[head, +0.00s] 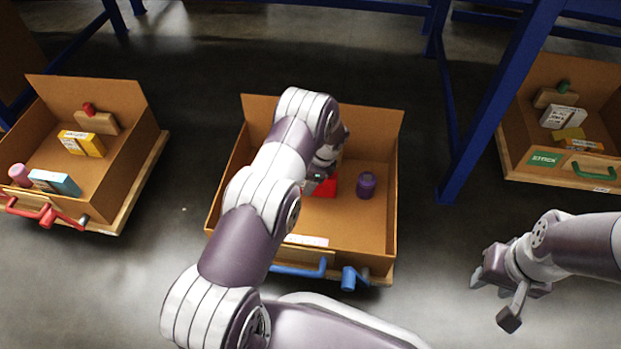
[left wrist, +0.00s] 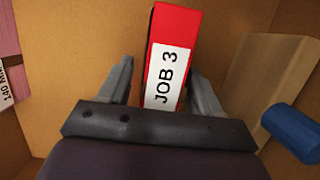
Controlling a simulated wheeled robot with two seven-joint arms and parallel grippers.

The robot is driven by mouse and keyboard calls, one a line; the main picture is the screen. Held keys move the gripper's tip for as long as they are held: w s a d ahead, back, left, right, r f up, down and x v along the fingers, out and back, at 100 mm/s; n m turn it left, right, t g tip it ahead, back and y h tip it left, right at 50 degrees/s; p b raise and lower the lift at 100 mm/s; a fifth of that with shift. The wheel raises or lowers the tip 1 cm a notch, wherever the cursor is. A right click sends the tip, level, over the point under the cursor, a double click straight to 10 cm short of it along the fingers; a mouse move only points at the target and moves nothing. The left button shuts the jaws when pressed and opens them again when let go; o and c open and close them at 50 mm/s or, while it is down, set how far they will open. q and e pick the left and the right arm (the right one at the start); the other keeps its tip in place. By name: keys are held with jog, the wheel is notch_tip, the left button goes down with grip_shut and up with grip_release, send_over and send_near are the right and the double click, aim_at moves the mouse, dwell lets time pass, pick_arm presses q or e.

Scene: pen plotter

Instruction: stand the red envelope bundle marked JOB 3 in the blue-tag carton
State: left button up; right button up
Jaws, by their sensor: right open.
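The red envelope bundle (left wrist: 172,62) has a white JOB 3 label and is inside the middle carton (head: 350,228), the one with blue handle parts. In the head view the bundle (head: 331,188) is partly hidden by my left arm. My left gripper (left wrist: 160,85) has its two fingers on either side of the bundle. A gap shows at the left finger; the right finger is very close to the bundle. Whether the bundle's underside rests on the carton floor is hidden. My right gripper (head: 493,300) is open and empty over the floor at right.
A purple cylinder (head: 366,185) stands in the middle carton. A wooden block (left wrist: 265,75) with a blue knob (left wrist: 292,132) and a pink striped item (left wrist: 8,55) flank the bundle. A red-handled carton (head: 125,185) stands left, a green-handled one (head: 515,150) right. A blue post (head: 490,110) rises between cartons.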

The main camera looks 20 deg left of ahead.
pick_arm(q)
jog(key=shift+r, duration=0.1)
jog(key=p+v, duration=0.8)
jog(key=v, duration=0.4)
jog(key=s+d+r+n+t+h, duration=0.1)
jog(key=s+d+r+n, duration=0.1)
jog(key=s+r+n, duration=0.45)
jog(key=s+d+r+n+h, duration=0.1)
jog(key=s+r, duration=0.2)
jog(key=r, duration=0.6)
jog(key=s+d+r+n, duration=0.1)
jog(key=s+r+n, duration=0.2)
jog(key=s, duration=0.5)
jog(key=s+d+r+n+t, duration=0.1)
jog(key=s+r+n, duration=0.1)
jog(key=s+n, duration=0.2)
jog(key=s, duration=0.3)
jog(key=shift+s+r+h, duration=0.4)
